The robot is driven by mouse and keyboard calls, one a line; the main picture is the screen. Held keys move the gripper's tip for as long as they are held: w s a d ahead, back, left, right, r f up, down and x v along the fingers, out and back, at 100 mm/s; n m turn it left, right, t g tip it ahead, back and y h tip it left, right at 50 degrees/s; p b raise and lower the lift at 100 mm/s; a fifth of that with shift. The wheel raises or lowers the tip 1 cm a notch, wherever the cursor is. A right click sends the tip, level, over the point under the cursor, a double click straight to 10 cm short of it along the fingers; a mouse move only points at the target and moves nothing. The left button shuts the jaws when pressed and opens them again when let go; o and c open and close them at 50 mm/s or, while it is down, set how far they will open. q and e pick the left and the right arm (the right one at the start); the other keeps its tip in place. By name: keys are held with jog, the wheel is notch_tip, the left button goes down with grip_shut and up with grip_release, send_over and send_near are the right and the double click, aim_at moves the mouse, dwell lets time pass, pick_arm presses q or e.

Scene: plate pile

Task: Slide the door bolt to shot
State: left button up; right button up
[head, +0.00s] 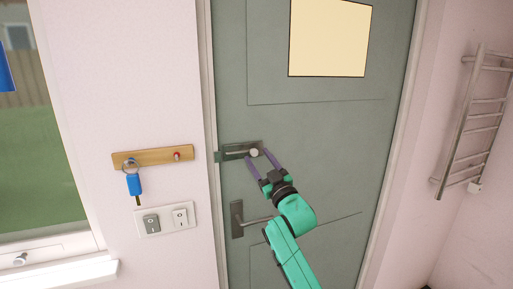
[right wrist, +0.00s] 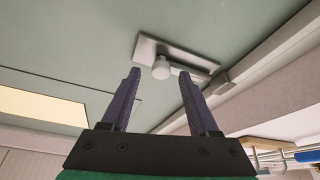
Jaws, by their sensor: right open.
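The door bolt (head: 236,151) is a metal plate with a slot, mounted on the grey-green door near its left edge. Its round pale knob (head: 254,153) sits toward the right end of the plate. My right gripper (head: 257,154) is open, with its two purple fingers reaching up to either side of the knob. In the right wrist view, the knob (right wrist: 161,70) shows between the fingertips, with gaps on both sides and no clear contact. The bolt plate (right wrist: 150,47) lies behind it, and a rod runs from the knob toward the door frame. My left gripper is not in view.
A door handle (head: 237,218) sits below the bolt, close to my right arm. Left of the door frame (head: 208,110) are a wooden key rack (head: 150,157) with a blue-tagged key (head: 134,184) and a switch plate (head: 166,219). A towel rail (head: 461,125) is on the right wall.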

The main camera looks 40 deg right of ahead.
jog(key=shift+x, duration=1.05)
jog(key=shift+f, duration=0.1)
grip_shut()
dwell(0.4)
